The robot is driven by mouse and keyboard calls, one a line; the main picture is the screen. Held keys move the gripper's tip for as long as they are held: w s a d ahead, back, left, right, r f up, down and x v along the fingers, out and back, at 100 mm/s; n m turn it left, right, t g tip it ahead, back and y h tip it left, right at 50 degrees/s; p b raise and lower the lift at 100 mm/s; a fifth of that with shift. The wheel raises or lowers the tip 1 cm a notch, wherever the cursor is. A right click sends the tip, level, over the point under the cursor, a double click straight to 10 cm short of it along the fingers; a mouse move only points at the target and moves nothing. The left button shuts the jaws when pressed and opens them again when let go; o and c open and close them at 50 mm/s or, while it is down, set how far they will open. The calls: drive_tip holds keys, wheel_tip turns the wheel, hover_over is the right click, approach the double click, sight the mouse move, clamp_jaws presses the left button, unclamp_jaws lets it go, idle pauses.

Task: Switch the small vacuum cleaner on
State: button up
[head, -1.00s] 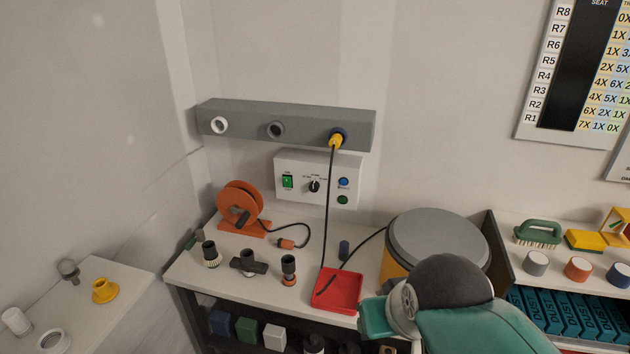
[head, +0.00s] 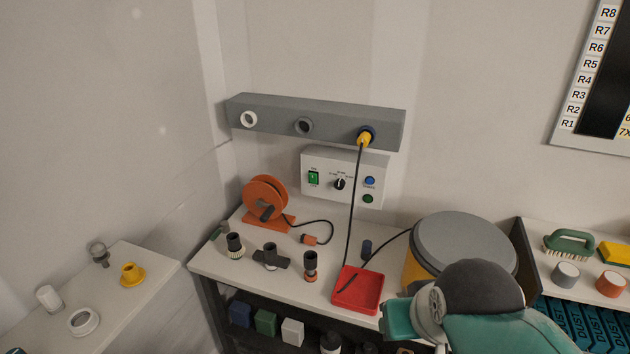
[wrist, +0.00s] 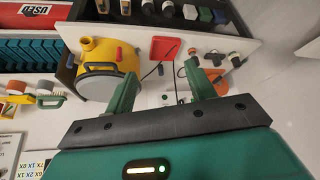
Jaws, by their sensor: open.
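The small vacuum cleaner (head: 418,272) is a yellow drum with a grey lid on the right part of the bench. In the wrist view its yellow body (wrist: 128,62) shows left of my fingers. A white control box (head: 318,190) on the wall carries a green rocker switch (head: 314,178), a black dial (head: 339,184), a blue button (head: 369,181) and a green button (head: 368,198). Their labels are too small to read. My gripper (wrist: 162,72) is open and empty, its fingers apart. In the head view my arm covers the vacuum's lower right.
A yellow plug (head: 364,138) sits in the grey wall rail (head: 275,114), its black cord hanging to the red tray (head: 358,291). An orange reel (head: 265,197) and several dark fittings stand left. A dark divider (head: 523,254) stands right of the vacuum.

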idle(0.3)
clamp_jaws()
idle(1.6)
